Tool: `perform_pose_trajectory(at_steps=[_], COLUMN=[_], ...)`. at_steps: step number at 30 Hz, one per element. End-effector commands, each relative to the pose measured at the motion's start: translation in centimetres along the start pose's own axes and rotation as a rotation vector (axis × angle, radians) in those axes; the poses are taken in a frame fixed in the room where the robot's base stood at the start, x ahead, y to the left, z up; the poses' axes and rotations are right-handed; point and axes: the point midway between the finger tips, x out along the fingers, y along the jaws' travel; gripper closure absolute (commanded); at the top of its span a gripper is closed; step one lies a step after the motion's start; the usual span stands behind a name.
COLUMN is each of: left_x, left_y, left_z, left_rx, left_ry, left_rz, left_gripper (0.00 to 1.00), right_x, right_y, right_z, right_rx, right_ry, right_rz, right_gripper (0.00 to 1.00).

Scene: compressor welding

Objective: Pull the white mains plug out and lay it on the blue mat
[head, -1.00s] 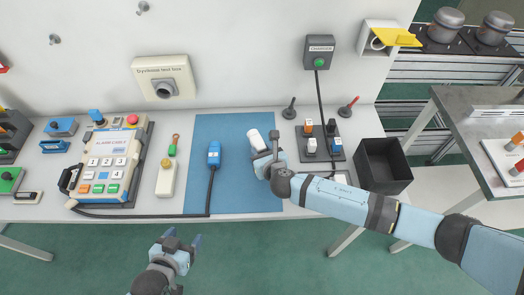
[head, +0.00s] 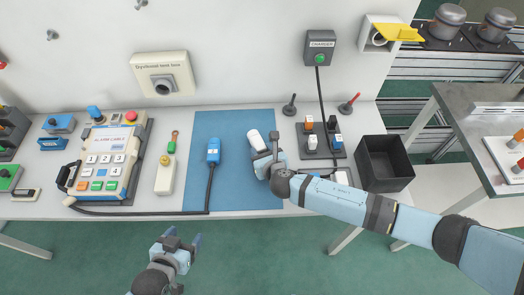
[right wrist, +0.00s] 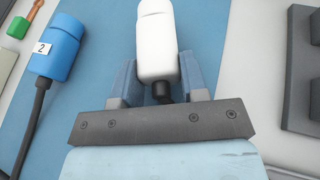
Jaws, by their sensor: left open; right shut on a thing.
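The white mains plug (head: 255,139) is over the right part of the blue mat (head: 232,190). My right gripper (head: 263,156) is shut on it. In the right wrist view the white plug (right wrist: 157,45) sits between the two fingers, with a short dark end toward the palm. I cannot tell whether the plug touches the mat. My left gripper (head: 183,246) is open and empty, in front of the table's near edge. A beige wall socket box (head: 167,76) labelled as a test box has an empty round opening.
A blue plug (head: 213,152) marked 2 lies on the mat's left with its cable; it also shows in the right wrist view (right wrist: 56,48). A charger rack (head: 320,141) and a black bin (head: 385,164) stand to the right. A control panel (head: 106,163) stands to the left.

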Motion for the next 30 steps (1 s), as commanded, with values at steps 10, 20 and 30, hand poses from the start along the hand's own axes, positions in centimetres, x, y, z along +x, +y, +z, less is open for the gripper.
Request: perform_pose_trajectory(at_steps=[10,20,30], left_x=[0.1,0.1,0.1], left_y=[0.0,-0.1,0.3], left_z=[0.2,0.2,0.0], left_rx=[0.000,0.000,-0.002], left_ry=[0.001,0.001,0.000], left_rz=[0.000,-0.001,0.007], left_gripper=[0.30,0.30,0.30], right_x=[0.2,0.2,-4.0], right_y=[0.0,0.0,0.0], right_z=[-0.5,-0.6,-0.7], right_rx=[0.000,0.000,0.001], right_ry=[-0.001,0.001,0.002], right_rz=[0.001,0.000,0.003], right_gripper=[0.49,0.30,0.30])
